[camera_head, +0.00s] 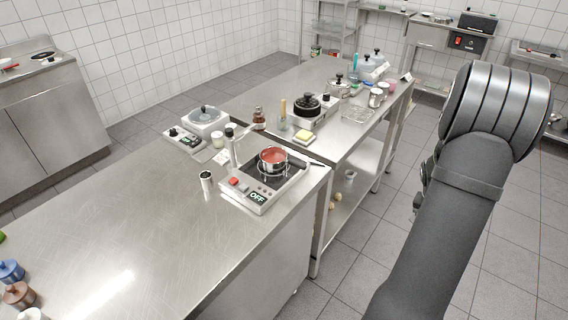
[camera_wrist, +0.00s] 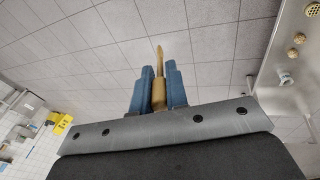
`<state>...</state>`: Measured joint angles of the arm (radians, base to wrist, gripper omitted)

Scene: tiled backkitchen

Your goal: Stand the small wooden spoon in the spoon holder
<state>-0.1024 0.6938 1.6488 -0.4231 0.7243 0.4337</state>
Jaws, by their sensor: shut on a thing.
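In the wrist view my gripper (camera_wrist: 159,72) has its two blue fingers closed around the small wooden spoon (camera_wrist: 159,96). The spoon lies lengthwise between the fingers, and its thin tip sticks out past them over the tiled floor. In the head view my arm fills the right side over the floor; the spoon and the fingers cannot be made out there. A small upright steel cylinder (camera_head: 207,183), which looks like the spoon holder, stands on the near steel counter (camera_head: 130,215), left of the cooktop. The gripper is well away from it.
A cooktop (camera_head: 262,188) showing OFF carries a red-filled pot (camera_head: 272,160) right of the cylinder. A scale-like appliance (camera_head: 200,125), bottles and small jars stand behind. A second steel table (camera_head: 345,125) holds pots. The near counter's left and middle are largely clear.

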